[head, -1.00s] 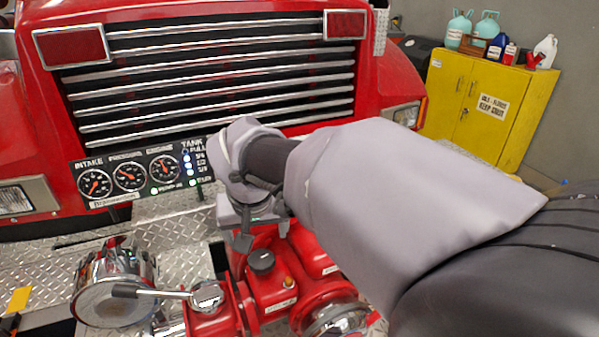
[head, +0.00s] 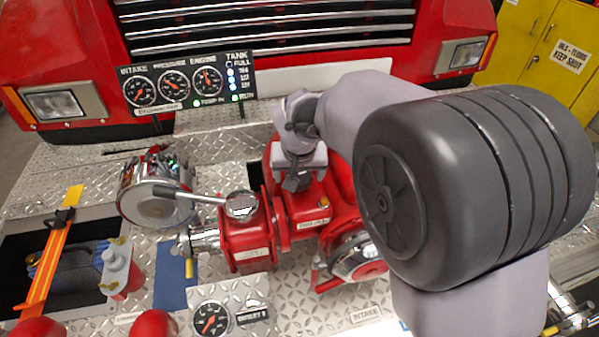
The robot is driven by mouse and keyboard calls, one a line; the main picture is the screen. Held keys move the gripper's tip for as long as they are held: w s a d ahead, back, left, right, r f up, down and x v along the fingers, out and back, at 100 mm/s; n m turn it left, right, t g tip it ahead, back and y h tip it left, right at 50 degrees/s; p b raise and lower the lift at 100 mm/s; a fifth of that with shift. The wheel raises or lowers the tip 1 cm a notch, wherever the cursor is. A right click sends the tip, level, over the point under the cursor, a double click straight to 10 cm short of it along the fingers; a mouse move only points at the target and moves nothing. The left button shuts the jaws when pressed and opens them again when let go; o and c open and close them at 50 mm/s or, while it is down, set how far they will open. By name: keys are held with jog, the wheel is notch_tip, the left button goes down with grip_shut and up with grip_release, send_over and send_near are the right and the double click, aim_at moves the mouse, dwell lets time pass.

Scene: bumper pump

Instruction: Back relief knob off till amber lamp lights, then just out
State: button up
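My gripper (head: 295,183) points down over the top of the red pump (head: 246,245), left of my arm's large grey joint. The black knob on the pump's top is hidden behind the gripper. I cannot tell whether the fingers touch it or how far apart they are. A small amber-coloured dome (head: 323,202) sits on the pump beside the gripper; I cannot tell whether it is lit. The gauge panel (head: 187,84) has three dials. Green lights show along its bottom edge and a column of blue tank lights at its right.
A chrome cylinder (head: 150,188) and a valve lever (head: 196,197) stand left of the pump. A lower gauge (head: 210,319) is set in the deck. A tray (head: 25,272) with an orange strap and a bottle (head: 119,272) is at the left. The yellow cabinet (head: 540,40) is at the back right.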

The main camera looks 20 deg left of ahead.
jog(key=c, duration=1.2)
jog(key=shift+d+r+n+p, duration=0.1)
jog(key=shift+r+n+p, duration=0.05)
jog(key=shift+n+p, duration=0.55)
jog(key=shift+c, duration=0.2)
jog(key=shift+n+g+y+p, duration=0.3)
jog(key=shift+n+g+y, duration=0.25)
jog(key=shift+n, duration=0.55)
jog(key=o, duration=1.4)
jog(key=shift+c, duration=0.2)
jog(key=p+v, duration=0.4)
jog(key=v, duration=1.3)
jog(key=shift+s, duration=0.25)
